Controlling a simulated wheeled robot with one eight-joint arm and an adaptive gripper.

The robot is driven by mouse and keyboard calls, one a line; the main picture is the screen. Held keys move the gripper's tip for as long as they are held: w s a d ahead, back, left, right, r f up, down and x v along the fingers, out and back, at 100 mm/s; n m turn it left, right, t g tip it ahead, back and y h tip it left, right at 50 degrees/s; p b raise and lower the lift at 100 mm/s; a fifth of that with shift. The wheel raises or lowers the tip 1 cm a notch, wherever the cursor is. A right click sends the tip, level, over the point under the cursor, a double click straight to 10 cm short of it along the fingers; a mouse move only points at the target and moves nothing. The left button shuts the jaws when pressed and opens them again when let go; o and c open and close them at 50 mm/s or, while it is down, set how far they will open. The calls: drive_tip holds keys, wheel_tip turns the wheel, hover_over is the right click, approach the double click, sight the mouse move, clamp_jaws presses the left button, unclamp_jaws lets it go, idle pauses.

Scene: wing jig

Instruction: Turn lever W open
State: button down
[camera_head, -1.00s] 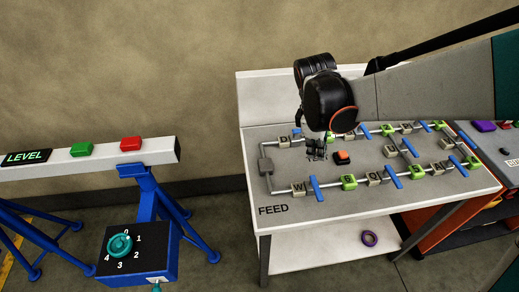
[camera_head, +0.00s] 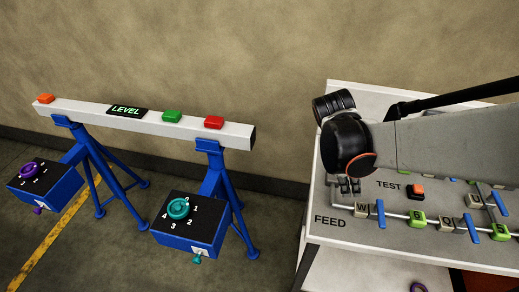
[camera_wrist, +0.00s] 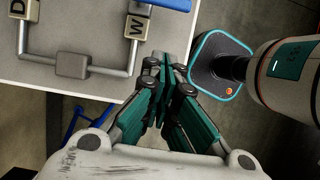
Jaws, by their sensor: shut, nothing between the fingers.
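The W valve block (camera_head: 362,210) sits on the front pipe of the feed table, just right of the FEED label. Its blue lever (camera_head: 381,214) stands across the pipe, right of the block. In the wrist view the W block (camera_wrist: 137,26) is at the top, with part of its blue lever (camera_wrist: 172,4) cut off by the frame edge. My gripper (camera_head: 348,187) is shut and empty, above the table's left end, close to the W block but apart from it. The wrist view shows its fingers (camera_wrist: 166,68) together, below and right of the block in the picture.
An orange TEST button (camera_head: 415,190) lies behind. A LEVEL beam (camera_head: 185,128) on blue trestles stands left, with a dial box (camera_head: 187,238). Floor shows between beam and table.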

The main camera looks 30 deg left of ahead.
sight(379, 215)
drive_tip(key=x, duration=0.3)
drive_tip(key=b+x, duration=0.1)
drive_tip(key=x, duration=0.1)
drive_tip(key=s+b+x, duration=0.1)
drive_tip(key=x, duration=0.2)
drive_tip(key=shift+a+f, duration=0.15)
drive_tip(key=shift+f, duration=0.35)
drive_tip(key=d, duration=0.1)
drive_tip(key=w+d+b, duration=0.1)
drive_tip(key=d, duration=0.1)
drive_tip(key=shift+f, duration=0.2)
drive_tip(key=shift+w+d, duration=0.15)
drive_tip(key=shift+d, duration=0.4)
